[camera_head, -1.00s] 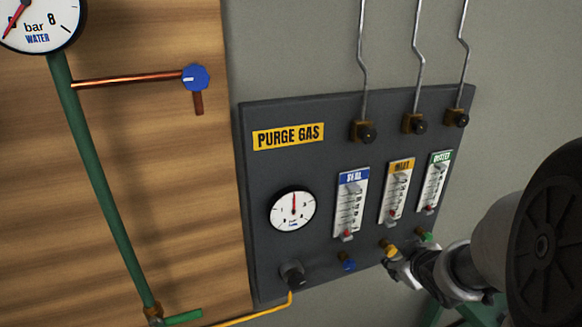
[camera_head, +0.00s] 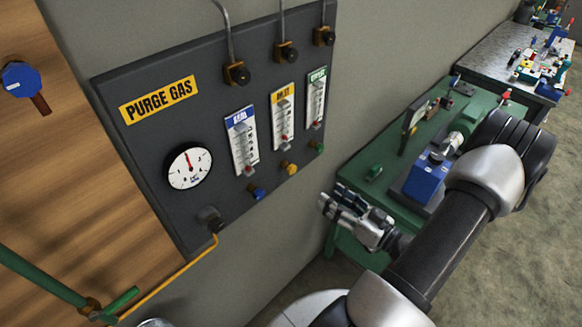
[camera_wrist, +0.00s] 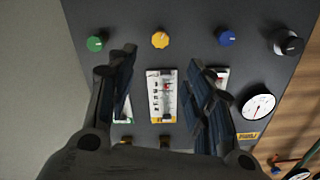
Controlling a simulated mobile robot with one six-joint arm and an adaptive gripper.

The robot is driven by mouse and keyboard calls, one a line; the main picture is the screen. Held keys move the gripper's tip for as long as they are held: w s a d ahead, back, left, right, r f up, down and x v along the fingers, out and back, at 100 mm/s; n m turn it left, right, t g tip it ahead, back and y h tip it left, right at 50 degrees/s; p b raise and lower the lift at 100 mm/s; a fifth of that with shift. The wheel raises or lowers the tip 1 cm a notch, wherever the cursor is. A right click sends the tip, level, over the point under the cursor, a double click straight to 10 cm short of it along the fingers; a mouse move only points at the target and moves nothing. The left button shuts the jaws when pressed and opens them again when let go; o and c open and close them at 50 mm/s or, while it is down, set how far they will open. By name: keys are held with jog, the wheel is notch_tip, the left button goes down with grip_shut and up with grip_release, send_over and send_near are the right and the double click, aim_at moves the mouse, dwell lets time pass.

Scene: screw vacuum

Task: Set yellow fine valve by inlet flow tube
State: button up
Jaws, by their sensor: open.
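The yellow fine valve (camera_head: 291,168) is a small yellow knob at the lower edge of the dark purge gas panel (camera_head: 180,115), under the inlet flow tube (camera_head: 283,116) with its yellow label. In the wrist view the yellow knob (camera_wrist: 160,39) lies beyond my fingertips, roughly centred between them, and the inlet flow tube (camera_wrist: 163,97) shows between the fingers. My gripper (camera_head: 330,198) is open and empty, to the right of and below the yellow knob, apart from the panel. It also shows in the wrist view (camera_wrist: 163,62). The tube's scale is too small to read.
A blue knob (camera_head: 257,192) and a green knob (camera_head: 316,146) flank the yellow one closely. A round gauge (camera_head: 189,167) and a black knob (camera_head: 211,219) sit further left. A green bench (camera_head: 350,170) with a blue machine (camera_head: 425,178) stands right of the panel.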

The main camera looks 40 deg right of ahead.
aim_at(294, 171)
jog(key=w, duration=0.5)
jog(key=w+a, duration=0.1)
jog(key=w, duration=0.9)
jog(key=shift+w+a, duration=0.15)
jog(key=shift+w, duration=0.2)
jog(key=c, duration=1.1)
